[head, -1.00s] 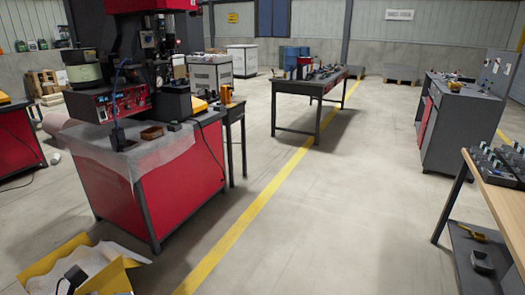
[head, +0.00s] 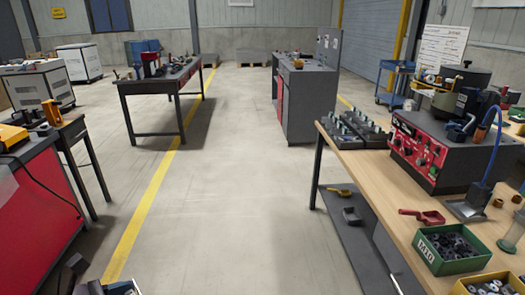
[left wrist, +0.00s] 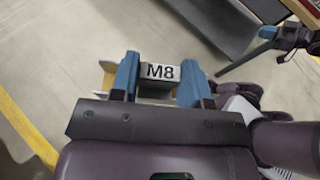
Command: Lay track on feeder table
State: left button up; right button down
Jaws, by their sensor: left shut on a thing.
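My left gripper (left wrist: 159,80) shows in the left wrist view, with its two blue fingers shut on a grey piece marked M8 (left wrist: 160,71). A yellowish part shows beside the left finger; the rest of the piece is hidden. The feeder table (head: 365,155), with a light wooden top, stands at the right in the head view. A bowl feeder (head: 465,100) on a dark base with a red control panel stands on it. A dark part with a blue tip at the right of the left wrist view may be my right gripper (left wrist: 268,33); its jaw state is unclear.
The tabletop holds several dark fixtures (head: 355,128), a red tool (head: 422,216) and a green M10 bin (head: 452,249) of dark parts. A lower shelf (head: 345,235) carries small items. Open floor (head: 235,190) lies left of the table. A red cabinet (head: 40,210) stands far left.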

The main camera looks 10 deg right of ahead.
aim_at(380, 176)
jog(key=i+z, duration=0.4)
jog(key=i+j+z, duration=0.1)
jog(key=z, duration=0.35)
jog(key=i+j+z, duration=0.25)
jog(key=z, duration=0.15)
jog(key=i+j+z, duration=0.75)
jog(key=j+z, duration=0.2)
jog(key=i+j+z, duration=0.1)
jog(key=j+z, duration=0.15)
jog(key=j, duration=0.2)
